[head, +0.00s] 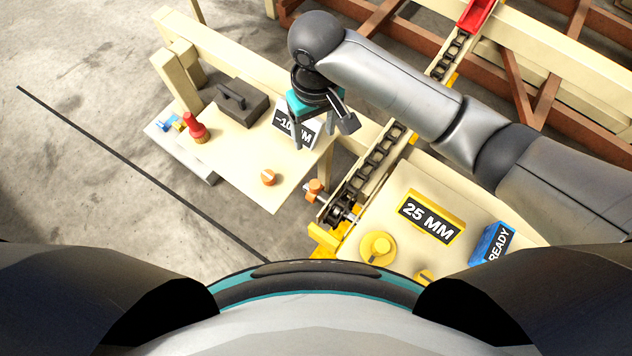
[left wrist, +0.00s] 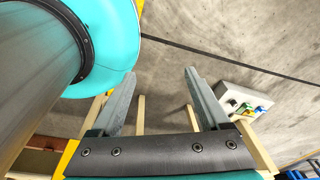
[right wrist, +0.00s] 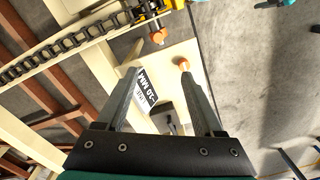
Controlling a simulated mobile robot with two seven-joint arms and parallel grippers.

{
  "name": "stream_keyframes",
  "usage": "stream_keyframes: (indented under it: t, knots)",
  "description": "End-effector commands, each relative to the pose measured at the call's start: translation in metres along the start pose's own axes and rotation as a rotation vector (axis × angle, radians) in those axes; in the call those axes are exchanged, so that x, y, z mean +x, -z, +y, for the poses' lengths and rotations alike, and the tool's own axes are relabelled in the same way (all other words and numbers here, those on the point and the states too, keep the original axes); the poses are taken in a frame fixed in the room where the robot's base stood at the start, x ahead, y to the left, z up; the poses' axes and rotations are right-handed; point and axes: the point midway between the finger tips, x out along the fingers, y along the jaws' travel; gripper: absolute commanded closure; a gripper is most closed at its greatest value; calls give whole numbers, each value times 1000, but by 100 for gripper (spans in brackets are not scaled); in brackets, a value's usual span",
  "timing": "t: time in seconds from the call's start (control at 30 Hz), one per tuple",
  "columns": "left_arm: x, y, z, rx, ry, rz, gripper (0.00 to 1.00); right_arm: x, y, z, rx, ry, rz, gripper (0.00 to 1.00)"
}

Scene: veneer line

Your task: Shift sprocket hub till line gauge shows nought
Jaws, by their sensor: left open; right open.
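The sprocket hub (head: 338,213) sits at the near end of the chain conveyor (head: 372,163), beside yellow brackets and an orange-knobbed shaft (head: 316,187). The line gauge sign (head: 283,123) is partly hidden by my right gripper; in the right wrist view the sign (right wrist: 147,88) reads -10 MM. My right gripper (head: 322,132) is open above the pale board by the sign, apart from the hub. My left gripper (left wrist: 160,76) is open and empty over the floor in the left wrist view, out of the head view.
The pale board (head: 235,165) carries an orange knob (head: 268,178), a red knob (head: 194,126) and a dark handled block (head: 236,102). Right of the conveyor are a yellow 25 MM sign (head: 432,218), a blue READY block (head: 492,244) and a yellow knob (head: 378,247). Floor at left is clear.

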Motion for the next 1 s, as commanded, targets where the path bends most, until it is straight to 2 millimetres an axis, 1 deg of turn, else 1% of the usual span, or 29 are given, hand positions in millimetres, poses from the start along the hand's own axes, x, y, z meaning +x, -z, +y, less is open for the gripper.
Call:
stream_keyframes:
  t: [0.03, 0.1, 0.3, 0.4, 0.5, 0.6, 0.77, 0.83, 0.97, 1.0]
  knots:
    - [22, 0, -1, -1, 3, 5, 21, 20, 0, 0, -4, -5, -1, 31]
    - [38, 0, -4, -1, 7, 9, 21, 35, 0, 1, -5, -8, -3, 31]
    - [84, -7, -16, 2, 26, 10, 21, 81, -1, 2, -6, -13, -6, 31]
    - [104, -5, -20, 2, 32, 18, 21, 101, -1, 3, -6, -14, -7, 31]
    - [118, -1, -22, 1, 35, 28, 21, 115, -1, 4, -7, -15, -7, 31]
    - [127, 4, -22, 0, 37, 38, 21, 123, -1, 4, -7, -16, -7, 31]
    - [131, 8, -23, -1, 38, 45, 21, 129, -1, 4, -7, -17, -8, 31]
    - [134, 8, -23, -2, 38, 46, 21, 134, -1, 4, -6, -16, -8, 31]
    - [142, 13, -23, -3, 39, 52, 21, 154, -2, 4, -6, -17, -10, 31]
    - [142, 16, -26, -3, 43, 52, 21, 157, -2, 4, -7, -16, -8, 31]
